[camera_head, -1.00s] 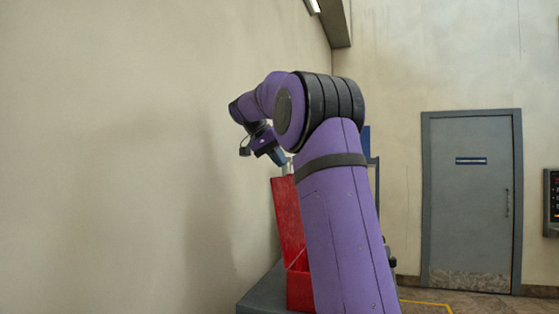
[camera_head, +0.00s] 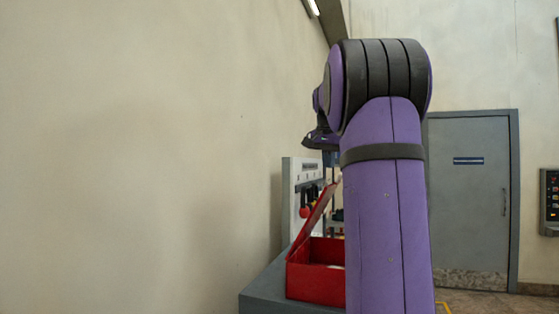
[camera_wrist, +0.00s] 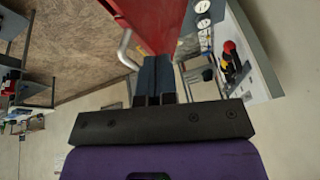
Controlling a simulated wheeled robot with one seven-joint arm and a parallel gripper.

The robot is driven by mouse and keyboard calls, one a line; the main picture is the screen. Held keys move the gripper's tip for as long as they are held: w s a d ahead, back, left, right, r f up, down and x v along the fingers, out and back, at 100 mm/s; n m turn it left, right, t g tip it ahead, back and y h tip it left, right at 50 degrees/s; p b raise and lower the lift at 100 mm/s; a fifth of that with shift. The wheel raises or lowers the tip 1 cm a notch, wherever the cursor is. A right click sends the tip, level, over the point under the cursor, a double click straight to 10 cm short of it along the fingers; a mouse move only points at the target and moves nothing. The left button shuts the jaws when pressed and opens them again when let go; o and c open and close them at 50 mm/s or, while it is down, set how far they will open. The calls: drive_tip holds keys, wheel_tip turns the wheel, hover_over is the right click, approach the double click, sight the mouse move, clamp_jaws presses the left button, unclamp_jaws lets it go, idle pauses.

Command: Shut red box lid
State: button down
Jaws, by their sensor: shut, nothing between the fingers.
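The red box (camera_head: 316,284) stands on a grey bench top, partly hidden behind my arm in the head view. Its lid (camera_head: 314,218) is partly open and leans over the box, sloping up to the right. In the wrist view, red lid surface (camera_wrist: 148,22) shows just beyond my fingertips. My gripper (camera_wrist: 154,62) is shut and empty, with its two dark fingers together by the lid. I cannot tell whether they touch it. In the head view the fingers are mostly hidden behind my arm.
A pale panel (camera_head: 291,190) with red and black items stands behind the box, and also shows in the wrist view (camera_wrist: 262,75). The grey bench (camera_head: 262,290) runs beside the wall. A grey door (camera_head: 468,200) is at the right.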

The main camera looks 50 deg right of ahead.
drive_tip(key=s+d+f+t+y, duration=0.1)
drive_tip(key=s+d+f+t, duration=0.25)
drive_tip(key=s, duration=0.45)
drive_tip(key=s+d+f+m+t+y, duration=0.1)
drive_tip(key=s+f+t, duration=0.3)
drive_tip(key=f, duration=0.6)
drive_tip(key=s+d+f+m+t+y, duration=0.1)
drive_tip(key=s+f+t, duration=0.4)
drive_tip(key=f, duration=0.6)
drive_tip(key=shift+s+d+f+m+y, duration=0.25)
drive_tip(key=shift+d+m, duration=0.25)
drive_tip(key=shift+d, duration=0.25)
drive_tip(key=shift+w+f, duration=0.1)
drive_tip(key=s+r, duration=0.7)
drive_tip(key=s, duration=0.3)
drive_tip(key=shift+d+r, duration=0.15)
drive_tip(key=shift+r, duration=0.25)
